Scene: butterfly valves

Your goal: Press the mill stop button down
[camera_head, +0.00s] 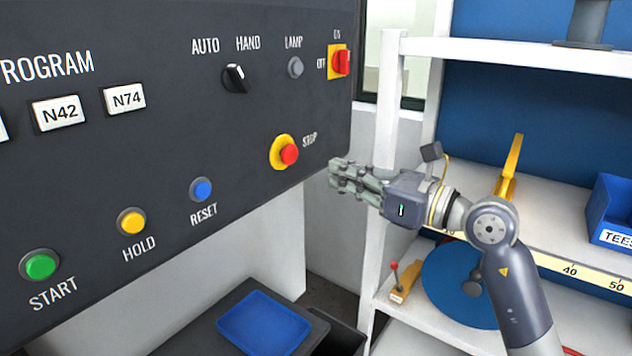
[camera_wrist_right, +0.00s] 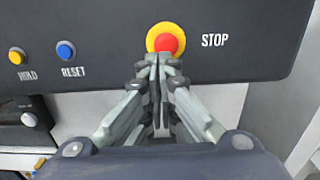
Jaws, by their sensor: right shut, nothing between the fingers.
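The stop button is a red mushroom knob (camera_head: 290,154) on a yellow ring, at the lower right of the dark control panel (camera_head: 180,130), with the label STOP beside it. It also shows in the right wrist view (camera_wrist_right: 167,43), straight above my fingertips. My right gripper (camera_head: 336,174) is shut and empty, to the right of the button and slightly lower in the head view. In the right wrist view its fingertips (camera_wrist_right: 160,68) point at the button's lower edge. Whether they touch it cannot be told there; in the head view a gap shows. My left gripper is not in view.
The panel also carries green START (camera_head: 40,264), yellow HOLD (camera_head: 131,221) and blue RESET (camera_head: 201,190) buttons, a black selector (camera_head: 235,79) and a red switch (camera_head: 341,62). White shelving (camera_head: 480,50) stands close behind my right arm. A blue tray (camera_head: 263,322) lies below the panel.

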